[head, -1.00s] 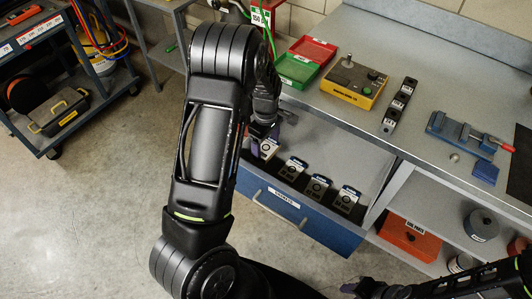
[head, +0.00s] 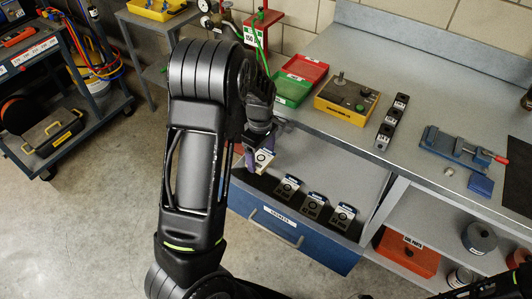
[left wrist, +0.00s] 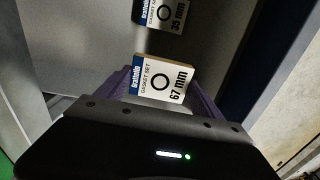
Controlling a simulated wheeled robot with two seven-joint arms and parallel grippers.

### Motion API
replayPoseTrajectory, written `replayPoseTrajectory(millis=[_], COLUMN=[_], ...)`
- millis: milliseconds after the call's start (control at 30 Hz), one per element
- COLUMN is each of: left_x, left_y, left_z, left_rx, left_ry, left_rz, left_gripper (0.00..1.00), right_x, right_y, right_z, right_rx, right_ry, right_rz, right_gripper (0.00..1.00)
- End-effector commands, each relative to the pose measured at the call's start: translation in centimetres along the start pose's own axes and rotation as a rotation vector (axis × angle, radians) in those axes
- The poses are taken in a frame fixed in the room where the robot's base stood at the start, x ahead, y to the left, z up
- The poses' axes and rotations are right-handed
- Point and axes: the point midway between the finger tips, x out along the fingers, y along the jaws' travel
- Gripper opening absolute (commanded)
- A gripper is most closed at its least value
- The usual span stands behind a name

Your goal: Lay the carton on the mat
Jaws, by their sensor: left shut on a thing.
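The carton (head: 264,157) is a small white, blue and tan box. In the left wrist view the carton (left wrist: 163,80) reads "gasket set 67 mm". My left gripper (head: 257,150) is shut on it, with purple fingers at its two sides, over the left end of the open blue drawer (head: 285,235). My forearm hides part of the hand. A dark sheet (head: 521,178) on the bench top at the right edge may be the mat; only part of it shows. My right arm shows at the lower right, its fingers out of view.
Several similar cartons remain in the drawer, one of them a 35 mm carton (left wrist: 164,12). On the bench are red and green trays (head: 293,88), a yellow box (head: 347,101), a dark block strip (head: 392,122) and a blue vise (head: 455,150). Bare bench lies between strip and vise.

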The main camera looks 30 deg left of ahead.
Motion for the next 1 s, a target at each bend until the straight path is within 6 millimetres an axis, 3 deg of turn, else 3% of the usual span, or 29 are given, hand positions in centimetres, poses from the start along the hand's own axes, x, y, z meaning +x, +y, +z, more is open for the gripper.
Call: replayPoseTrajectory(millis=[167, 400, 600, 733, 1000], left_x=[-1.7, -6.9, -10.8, -11.8, -11.8], left_y=[1.4, 4.0, 4.5, 4.4, 4.4], left_z=[2.5, 10.2, 15.8, 17.2, 17.4], left_rx=[0.206, 0.882, 1.389, 1.531, 1.548], left_ry=[-0.003, -0.004, 0.0, 0.002, 0.001], left_rz=[0.006, 0.01, 0.006, 0.001, 0.0], left_gripper=[0.36, 0.36, 0.36, 0.36, 0.36], right_x=[0.0, 0.0, 0.0, 0.0, 0.0], right_y=[0.0, 0.0, 0.0, 0.0, 0.0], right_z=[0.0, 0.0, 0.0, 0.0, 0.0], right_rx=[0.0, 0.0, 0.0, 0.0, 0.0], right_ry=[0.0, 0.0, 0.0, 0.0, 0.0], right_rz=[0.0, 0.0, 0.0, 0.0, 0.0], right_gripper=[0.36, 0.36, 0.36, 0.36, 0.36])
